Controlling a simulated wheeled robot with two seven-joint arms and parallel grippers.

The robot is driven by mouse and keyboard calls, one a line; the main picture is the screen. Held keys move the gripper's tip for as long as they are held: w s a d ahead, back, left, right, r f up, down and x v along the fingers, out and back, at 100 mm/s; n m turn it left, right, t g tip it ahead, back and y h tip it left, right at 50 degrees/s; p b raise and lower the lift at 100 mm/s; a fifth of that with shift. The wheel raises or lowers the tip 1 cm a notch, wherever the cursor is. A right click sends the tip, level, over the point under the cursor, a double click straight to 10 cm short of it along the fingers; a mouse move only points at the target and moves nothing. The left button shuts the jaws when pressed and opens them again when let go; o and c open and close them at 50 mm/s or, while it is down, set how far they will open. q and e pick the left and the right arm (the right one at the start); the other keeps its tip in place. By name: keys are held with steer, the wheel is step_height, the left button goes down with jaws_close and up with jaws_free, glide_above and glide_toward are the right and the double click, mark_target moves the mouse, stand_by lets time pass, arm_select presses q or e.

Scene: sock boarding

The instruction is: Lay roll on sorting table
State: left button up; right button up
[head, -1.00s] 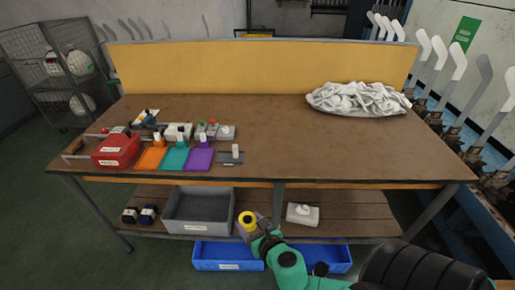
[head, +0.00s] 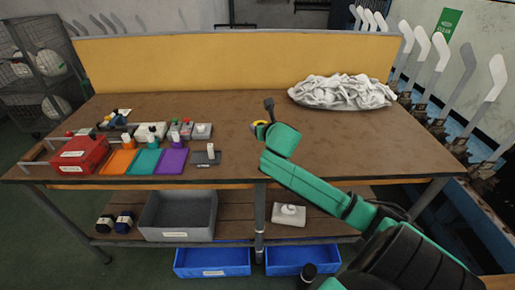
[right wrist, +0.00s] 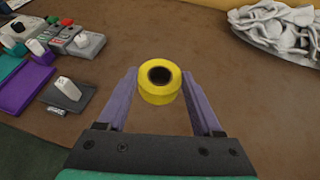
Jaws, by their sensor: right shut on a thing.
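The yellow roll (right wrist: 160,84), a ring with a dark core, is between the two fingers of my right gripper (right wrist: 160,78), which is shut on it. In the head view the roll (head: 257,123) is partly hidden by my green right arm. It is over the middle of the brown sorting table (head: 230,115). I cannot tell whether it touches the top. My left gripper is not in view.
A red box (head: 80,155), coloured mats (head: 145,162) and small items stand at the table's left. A white cloth pile (head: 340,91) lies at back right, before a yellow panel (head: 230,62). The middle of the top is clear.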

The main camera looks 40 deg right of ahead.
step_height(320, 180, down, 11)
steer(key=shift+f+b, duration=0.1)
steer(key=shift+b, duration=0.7)
steer(key=o, duration=1.4)
steer(key=shift+c, duration=0.2)
steer(key=shift+r, duration=0.2)
steer(key=p+v, duration=0.1)
steer(key=v, duration=1)
steer(key=shift+s+a, duration=0.15)
steer(key=shift+s, duration=0.2)
steer(key=shift+r, duration=0.1)
